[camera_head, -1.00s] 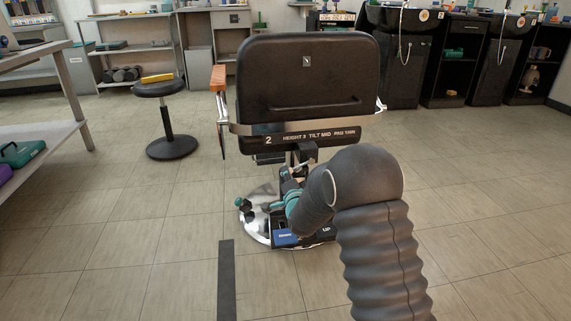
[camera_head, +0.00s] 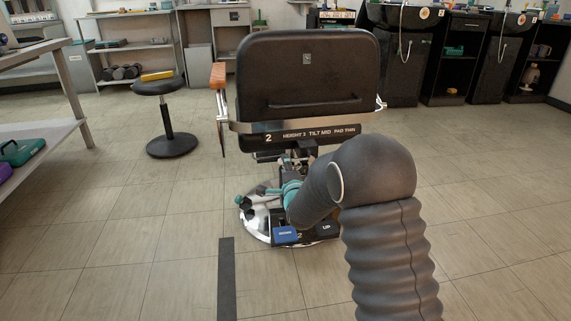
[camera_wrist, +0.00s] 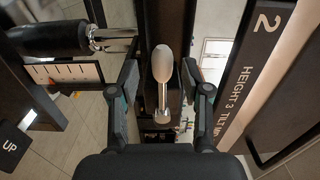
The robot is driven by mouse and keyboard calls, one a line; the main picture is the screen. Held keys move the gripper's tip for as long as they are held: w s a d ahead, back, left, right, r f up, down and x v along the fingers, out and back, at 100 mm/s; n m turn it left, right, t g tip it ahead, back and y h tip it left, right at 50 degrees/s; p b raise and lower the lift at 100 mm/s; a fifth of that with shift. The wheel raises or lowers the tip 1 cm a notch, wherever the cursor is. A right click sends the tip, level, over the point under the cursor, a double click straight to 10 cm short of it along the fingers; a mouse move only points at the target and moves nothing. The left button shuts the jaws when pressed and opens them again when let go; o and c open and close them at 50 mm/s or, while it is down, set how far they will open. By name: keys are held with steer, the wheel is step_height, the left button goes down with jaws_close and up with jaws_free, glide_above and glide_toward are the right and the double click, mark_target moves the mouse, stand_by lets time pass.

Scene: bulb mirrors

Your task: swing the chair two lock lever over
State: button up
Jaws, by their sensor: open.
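Chair two (camera_head: 308,75) stands with its black back toward me. A strip low on its back carries a white "2" and the words "HEIGHT 3 TILT MID". In the wrist view a lever (camera_wrist: 162,90) with a pale rounded knob and a chrome stem sits between the fingers of my gripper (camera_wrist: 160,92). The gripper is open, with one finger on each side of the lever and a gap visible on both sides. In the head view my arm hides the gripper's fingertips and the lever.
A blue pedal (camera_head: 285,234) and a black UP pedal (camera_head: 326,228) are at the chair's base. In the wrist view a black cylinder with a chrome end (camera_wrist: 55,38) and a marked scale (camera_wrist: 65,73) lie left. A stool (camera_head: 165,115) stands left.

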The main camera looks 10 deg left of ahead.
steer(key=shift+v, duration=2.35)
